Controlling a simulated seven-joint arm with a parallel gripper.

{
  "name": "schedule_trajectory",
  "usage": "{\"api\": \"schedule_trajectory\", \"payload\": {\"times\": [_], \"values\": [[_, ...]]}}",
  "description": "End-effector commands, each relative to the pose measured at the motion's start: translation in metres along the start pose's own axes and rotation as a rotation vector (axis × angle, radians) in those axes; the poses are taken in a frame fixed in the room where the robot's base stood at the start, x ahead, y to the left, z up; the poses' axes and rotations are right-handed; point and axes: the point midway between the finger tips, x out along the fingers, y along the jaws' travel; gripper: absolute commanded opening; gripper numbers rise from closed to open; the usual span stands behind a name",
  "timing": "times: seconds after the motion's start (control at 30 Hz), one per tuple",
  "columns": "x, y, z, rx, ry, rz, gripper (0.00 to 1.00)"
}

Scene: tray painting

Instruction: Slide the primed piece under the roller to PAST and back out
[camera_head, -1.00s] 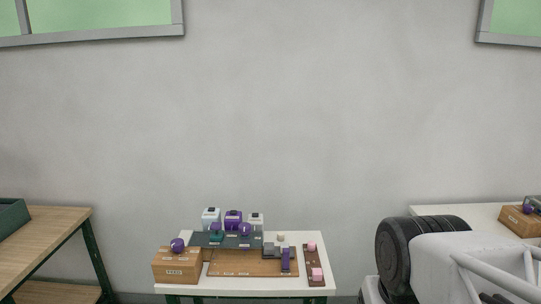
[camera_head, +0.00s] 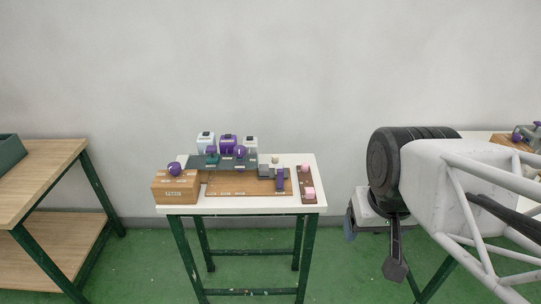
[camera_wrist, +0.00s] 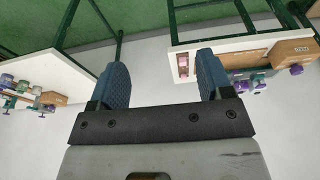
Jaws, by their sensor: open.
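The painting station stands on a small white-topped table (camera_head: 240,207) in the head view. A brown board (camera_head: 235,186) lies on it, with a purple upright part (camera_head: 280,178) at its right end and a grey block (camera_head: 264,170) beside that. Two pink blocks (camera_head: 309,192) sit on a dark strip (camera_head: 308,181) at the right. I cannot tell which piece is primed or which part is the roller, and the small labels are unreadable. My gripper (camera_wrist: 162,72) is open and empty in the wrist view, its blue fingers wide apart, away from the table.
A wooden box (camera_head: 175,190) with a purple knob (camera_head: 174,169) stands at the table's left. Behind the board is a grey-green panel (camera_head: 222,162) with knobs and several canisters (camera_head: 228,143). A wooden bench (camera_head: 40,165) is far left. Another table stands behind my arm at right.

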Motion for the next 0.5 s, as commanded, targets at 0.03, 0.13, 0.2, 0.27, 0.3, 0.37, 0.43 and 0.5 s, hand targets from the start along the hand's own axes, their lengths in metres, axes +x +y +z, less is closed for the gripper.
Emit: {"api": "schedule_trajectory", "payload": {"times": [0.03,0.13,0.2,0.27,0.3,0.37,0.43,0.5], "values": [[0.0,0.0,0.0,0.0,0.0,0.0,0.73],[0.0,0.0,0.0,0.0,0.0,0.0,0.73],[0.0,0.0,0.0,0.0,0.0,0.0,0.73],[0.0,0.0,0.0,0.0,0.0,0.0,0.73],[-0.0001,0.0,-0.0001,0.0,0.0,0.0,0.67],[-0.0001,-0.0001,-0.0005,-0.002,0.0,0.0,0.57],[0.0001,-0.0004,-0.0021,-0.007,-0.001,0.0,0.49],[0.0002,-0.0008,-0.0054,-0.018,-0.003,-0.001,0.49]]}}
